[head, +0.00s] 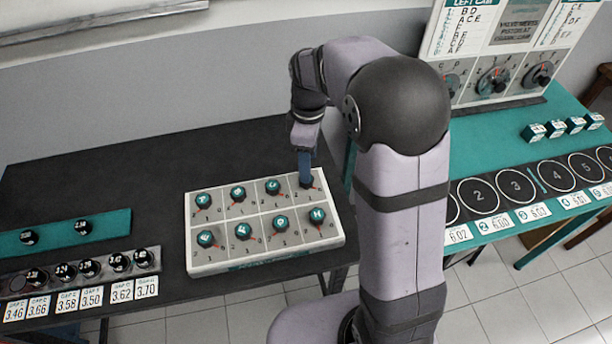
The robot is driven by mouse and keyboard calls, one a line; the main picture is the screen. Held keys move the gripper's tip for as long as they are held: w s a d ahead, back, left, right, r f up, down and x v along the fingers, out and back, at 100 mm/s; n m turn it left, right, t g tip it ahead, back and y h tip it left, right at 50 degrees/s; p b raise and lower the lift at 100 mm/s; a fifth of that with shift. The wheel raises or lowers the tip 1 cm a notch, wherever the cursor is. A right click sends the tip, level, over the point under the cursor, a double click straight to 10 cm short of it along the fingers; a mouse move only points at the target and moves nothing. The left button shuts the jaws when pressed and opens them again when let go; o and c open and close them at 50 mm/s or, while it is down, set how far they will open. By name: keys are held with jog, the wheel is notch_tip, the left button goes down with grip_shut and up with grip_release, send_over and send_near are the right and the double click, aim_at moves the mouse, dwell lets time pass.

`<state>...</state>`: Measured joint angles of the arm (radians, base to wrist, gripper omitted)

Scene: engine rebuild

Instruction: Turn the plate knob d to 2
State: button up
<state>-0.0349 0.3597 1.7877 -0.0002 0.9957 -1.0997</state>
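The white knob plate (265,262) lies on the dark table with two rows of dark knobs with teal lettered caps. The knob in the top right cell, the place of knob d, is mostly hidden behind my gripper (305,180). My gripper points down at that cell, with its blue-grey fingers at or around the knob. Whether the fingers are closed on it is too small to tell. A bit of red pointer shows beside the fingertips, but its number cannot be read. The neighbouring top-row knob (273,186) stands free just left of my gripper.
A rack of small round parts (80,270) with number cards and a teal strip (65,234) with two parts lie at the left. A teal table (490,140) with numbered circles and a dial board (500,70) stand at the right. The dark table behind the plate is clear.

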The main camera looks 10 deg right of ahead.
jog(key=shift+w+a+n, duration=0.1)
jog(key=shift+w+n, duration=0.6)
jog(key=shift+w, duration=0.1)
jog(key=shift+f+p, duration=1.05)
jog(key=shift+f, duration=2.65)
jog(key=c, duration=1)
